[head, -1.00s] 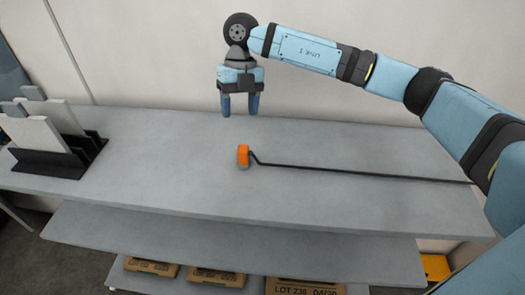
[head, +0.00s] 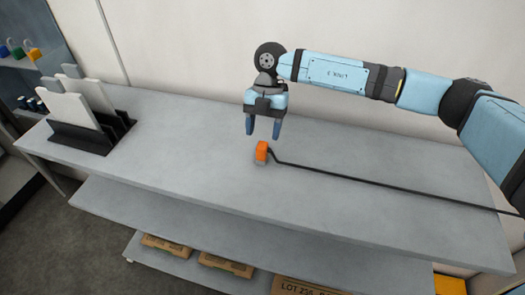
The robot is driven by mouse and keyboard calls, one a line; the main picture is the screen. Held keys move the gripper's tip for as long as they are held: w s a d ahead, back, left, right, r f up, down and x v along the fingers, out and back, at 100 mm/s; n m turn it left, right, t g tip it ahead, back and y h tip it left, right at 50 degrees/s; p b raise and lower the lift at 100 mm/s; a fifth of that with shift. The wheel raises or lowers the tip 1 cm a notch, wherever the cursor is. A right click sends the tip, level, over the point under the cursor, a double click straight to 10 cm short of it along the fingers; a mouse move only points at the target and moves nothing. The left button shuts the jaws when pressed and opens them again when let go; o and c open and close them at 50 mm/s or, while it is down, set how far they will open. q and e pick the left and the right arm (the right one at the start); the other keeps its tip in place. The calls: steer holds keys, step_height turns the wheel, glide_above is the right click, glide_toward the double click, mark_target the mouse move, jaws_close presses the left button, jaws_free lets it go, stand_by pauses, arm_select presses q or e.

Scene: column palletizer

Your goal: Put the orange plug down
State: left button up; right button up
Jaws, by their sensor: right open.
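The orange plug (head: 262,151) rests on the grey tabletop near its middle, with a black cable (head: 380,185) running from it to the right. My right gripper (head: 263,127) is open and empty. In the picture it hangs just above and behind the plug, fingers pointing down, apart from it. My left gripper is not in the head view.
A black rack (head: 92,136) holding light panels (head: 70,110) stands at the table's left end. Shelves with cardboard boxes (head: 224,264) are below the tabletop (head: 180,170). A side shelf with coloured padlocks (head: 18,51) is at far left. The tabletop between rack and plug is clear.

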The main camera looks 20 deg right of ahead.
mark_target(263, 145)
steer(key=shift+d+p+x, duration=0.2)
steer(key=shift+p+x, duration=0.5)
steer(key=shift+x, duration=1.9)
steer(key=shift+w+f, duration=0.1)
steer(key=shift+w, duration=0.1)
steer(key=c, duration=1)
jaws_close()
